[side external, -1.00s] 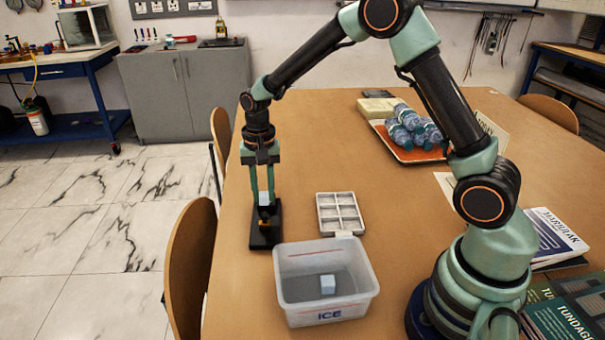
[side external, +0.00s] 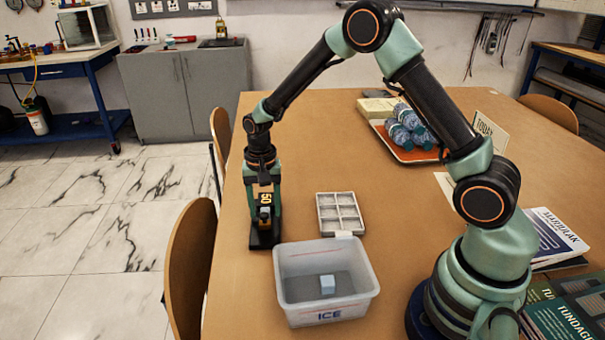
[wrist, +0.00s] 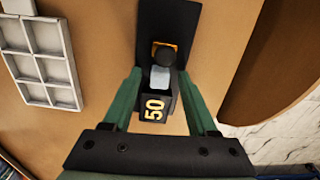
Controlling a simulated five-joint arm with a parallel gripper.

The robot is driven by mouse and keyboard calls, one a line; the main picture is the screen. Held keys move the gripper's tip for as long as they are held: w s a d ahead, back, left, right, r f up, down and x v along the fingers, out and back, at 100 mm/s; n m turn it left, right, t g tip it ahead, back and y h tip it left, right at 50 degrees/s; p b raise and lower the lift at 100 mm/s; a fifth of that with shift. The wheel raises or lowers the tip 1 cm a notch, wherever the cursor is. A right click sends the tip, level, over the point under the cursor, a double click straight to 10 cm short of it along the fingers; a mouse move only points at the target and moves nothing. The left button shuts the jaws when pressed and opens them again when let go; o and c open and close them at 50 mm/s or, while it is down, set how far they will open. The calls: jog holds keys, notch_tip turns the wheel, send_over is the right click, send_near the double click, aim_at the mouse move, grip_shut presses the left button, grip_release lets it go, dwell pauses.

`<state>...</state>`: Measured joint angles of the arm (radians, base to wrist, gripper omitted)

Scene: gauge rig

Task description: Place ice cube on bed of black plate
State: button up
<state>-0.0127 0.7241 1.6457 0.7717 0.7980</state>
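The black plate (side external: 259,243) lies on the table left of the ice tub. A pale, translucent ice cube (wrist: 159,76) shows above it in the wrist view, beside a dark round knob with an orange mount (wrist: 165,54). A dark block marked "50" (wrist: 155,108) stands between my gripper's fingers, nearer the wrist camera than the cube. My gripper (wrist: 159,72) points down over the plate; its green fingers are spread wider than the cube, with gaps on both sides. It also shows in the side view (side external: 265,205). The cube's contact with the bed is hidden.
A clear tub marked ICE (side external: 325,255) with another cube (side external: 327,285) stands just right of the plate. A grey compartment tray (side external: 341,213) is behind it.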

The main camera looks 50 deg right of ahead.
aim_at(265, 211)
jog(key=shift+r, duration=0.1)
notch_tip(265, 211, up, 12)
jog(key=s+r+n+t, duration=0.2)
jog(key=s+r+n, duration=0.2)
jog(key=s, duration=0.4)
jog(key=s+r+n+t, duration=0.3)
jog(key=s+r+n, duration=0.2)
jog(key=s, duration=0.4)
jog(key=shift+d+r+t, duration=0.3)
jog(key=shift+r, duration=0.2)
